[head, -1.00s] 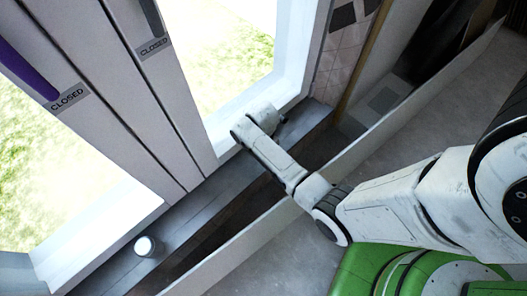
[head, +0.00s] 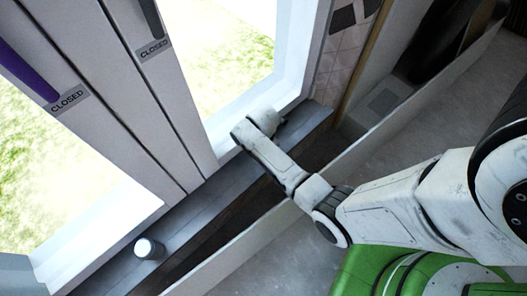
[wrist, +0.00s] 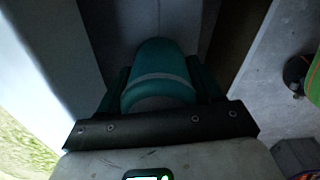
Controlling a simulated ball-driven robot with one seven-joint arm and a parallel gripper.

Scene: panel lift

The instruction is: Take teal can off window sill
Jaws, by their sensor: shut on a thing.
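In the wrist view the teal can (wrist: 158,62) with a pale band sits between the two dark fingers of my gripper (wrist: 160,88). The fingers touch its sides, and my gripper is shut on it. In the head view the end of my arm is over the window sill (head: 200,205), near the foot of the right window. There my wrist hides the fingers and the teal can. I cannot tell whether the can touches the sill.
A white-topped can (head: 148,248) stands on the sill at lower left. Tall white panels with "CLOSED" labels (head: 70,98) rise behind the sill. A long pale ledge (head: 245,240) runs along its front, with a dark gap between. The grey floor at right looks clear.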

